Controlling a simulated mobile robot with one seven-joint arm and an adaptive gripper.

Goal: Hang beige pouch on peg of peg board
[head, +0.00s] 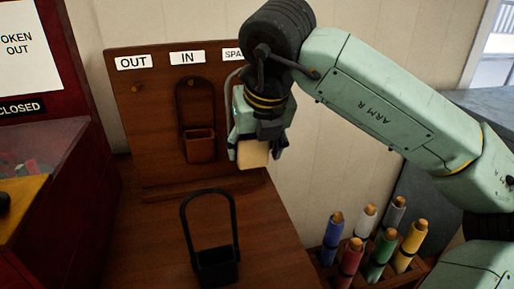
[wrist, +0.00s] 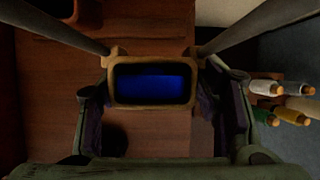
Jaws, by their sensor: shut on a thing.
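The beige pouch (head: 252,154) is held upright in my gripper (head: 258,135), in front of the right part of the peg board (head: 150,130). In the wrist view my gripper (wrist: 160,105) has its fingers on either side of the pouch. The pouch (wrist: 117,68) shows its tan rim and blue inside, with dark straps running up from its far corners. The board has labels OUT, IN and a third, partly hidden, starting "SPA". A bare peg (head: 137,88) is under OUT. A brown pouch (head: 200,146) hangs under IN. Any peg under the third label is hidden by my arm.
A black pouch (head: 215,265) with an upright handle stands on the wooden table before the board. A red cabinet (head: 60,130) is at the left. A rack of several coloured cylinders (head: 380,250) is at the lower right.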

